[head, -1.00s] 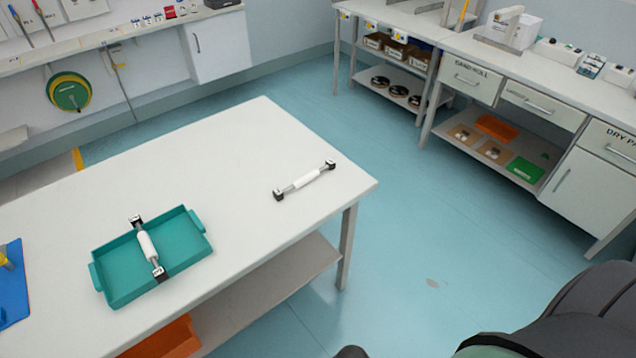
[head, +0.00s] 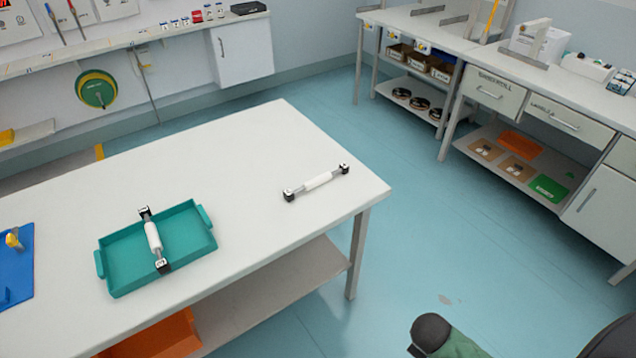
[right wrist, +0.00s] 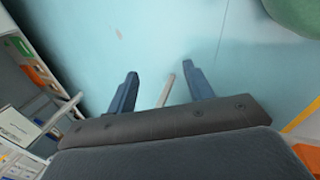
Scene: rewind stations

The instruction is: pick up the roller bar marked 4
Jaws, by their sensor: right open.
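One white roller bar (head: 319,181) with black end blocks lies on the bare table top near its right end. A second roller bar (head: 153,237) lies across the teal tray (head: 112,283), its ends over the tray's long sides. I cannot read a number on either bar. In the right wrist view my right gripper (right wrist: 158,82) is open and empty, its two blue-grey fingers apart above the floor, away from both bars. My left gripper is not in view.
The white table (head: 250,150) has clear room between tray and loose bar. A blue board (head: 15,270) lies at its left end, and an orange bin (head: 155,338) sits on the lower shelf. A drawer bench (head: 480,65) stands at the right, with open floor between.

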